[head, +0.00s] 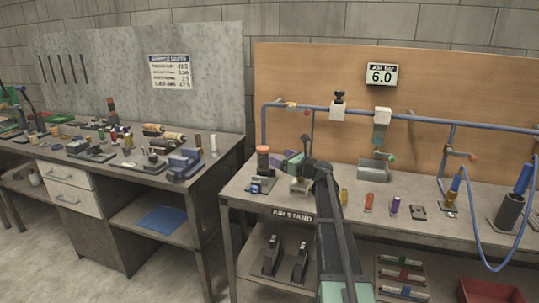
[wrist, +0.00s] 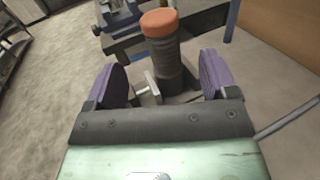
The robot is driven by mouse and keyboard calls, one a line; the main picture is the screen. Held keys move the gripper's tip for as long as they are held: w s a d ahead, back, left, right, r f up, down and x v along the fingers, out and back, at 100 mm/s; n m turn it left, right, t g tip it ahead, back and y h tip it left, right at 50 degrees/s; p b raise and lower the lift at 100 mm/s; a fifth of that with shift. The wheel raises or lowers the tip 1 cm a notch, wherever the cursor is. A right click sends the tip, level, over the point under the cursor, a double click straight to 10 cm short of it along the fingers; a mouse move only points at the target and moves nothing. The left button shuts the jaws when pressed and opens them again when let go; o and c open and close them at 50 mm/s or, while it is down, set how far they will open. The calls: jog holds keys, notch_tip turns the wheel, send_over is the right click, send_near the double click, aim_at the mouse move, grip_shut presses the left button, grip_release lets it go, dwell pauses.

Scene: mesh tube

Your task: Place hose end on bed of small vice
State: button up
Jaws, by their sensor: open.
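A blue hose (head: 483,258) hangs in a loop at the right of the air bench in the head view. Its upper ends meet blue fittings, one (head: 524,179) in a dark upright cylinder; I cannot tell which is the hose end. A blue-grey vice (head: 184,163) sits near the right edge of the left bench. A blue-grey vice-like object (wrist: 122,14) shows at the top of the wrist view. My gripper (wrist: 165,82) is open, its purple fingers apart. A dark cylinder with an orange cap (wrist: 158,62) stands upright ahead of them, not visibly gripped; it also shows in the head view (head: 263,160).
A floor gap separates the left bench (head: 215,170) from the air bench (head: 235,192). A small blue item (head: 256,186) is beside the orange-capped cylinder.

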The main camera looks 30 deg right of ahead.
jog(key=s+a+f+n+g, duration=0.5)
jog(key=s+a+n, duration=0.3)
jog(key=a, duration=0.4)
jog(key=s+a+f+n+g, duration=0.55)
jog(key=s+a+n, duration=0.2)
jog(key=a, duration=0.45)
jog(key=s+a+f+n+g+h, duration=0.2)
jog(key=s+n, duration=0.3)
jog(key=s, duration=0.2)
jog(key=s+a+f+n+g+h, duration=0.2)
jog(key=s+n+h, duration=0.1)
jog(key=s+n, duration=0.2)
jog(key=s+a+f+n+g+h, duration=0.2)
jog(key=s+n, duration=0.3)
jog(key=s, duration=0.4)
jog(key=shift+f+n, duration=0.35)
jog(key=shift+a, duration=0.1)
jog(key=shift+c, duration=0.2)
